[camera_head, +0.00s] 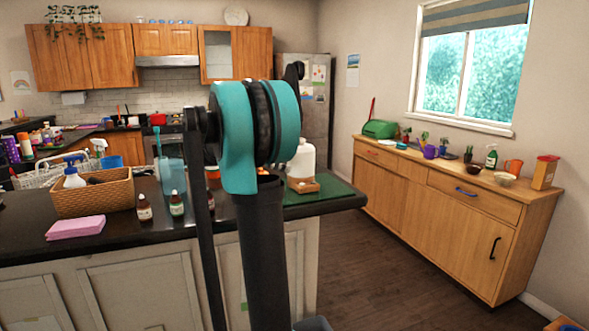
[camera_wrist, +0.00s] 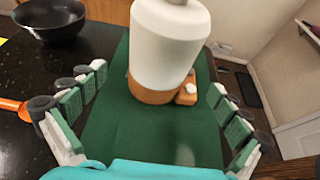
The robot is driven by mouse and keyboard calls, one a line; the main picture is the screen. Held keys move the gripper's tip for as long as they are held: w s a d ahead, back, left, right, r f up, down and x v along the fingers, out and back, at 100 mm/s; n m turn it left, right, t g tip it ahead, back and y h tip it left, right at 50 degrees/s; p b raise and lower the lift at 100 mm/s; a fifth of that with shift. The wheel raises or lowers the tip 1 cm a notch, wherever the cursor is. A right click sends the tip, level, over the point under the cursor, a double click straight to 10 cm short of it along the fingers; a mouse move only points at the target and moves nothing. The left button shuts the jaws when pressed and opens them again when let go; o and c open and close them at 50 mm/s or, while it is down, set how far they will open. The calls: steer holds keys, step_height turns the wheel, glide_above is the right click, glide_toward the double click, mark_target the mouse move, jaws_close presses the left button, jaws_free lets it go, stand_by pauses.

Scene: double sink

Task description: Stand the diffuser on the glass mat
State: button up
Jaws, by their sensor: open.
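The diffuser (camera_head: 301,160) looks like a white bottle-shaped body on a wood-coloured base. In the head view it appears upright at the right end of the dark counter, partly behind my arm. In the wrist view the diffuser (camera_wrist: 168,38) stands on a glossy green mat (camera_wrist: 130,135), which I take as the glass mat; its top is cut off. The mat (camera_head: 335,192) also shows in the head view. My gripper (camera_wrist: 157,80) is open, with its fingers apart on either side, short of the diffuser and with nothing between the pads. The head view hides my gripper behind my arm.
A black bowl (camera_wrist: 50,18) and an orange utensil (camera_wrist: 14,108) lie left of the mat. A wicker basket (camera_head: 95,197), small bottles (camera_head: 176,204) and a pink cloth (camera_head: 77,226) are on the counter's left part. The counter's right edge is close to the mat.

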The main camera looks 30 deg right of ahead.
steer(key=shift+v, duration=2.15)
steer(key=shift+c, duration=0.6)
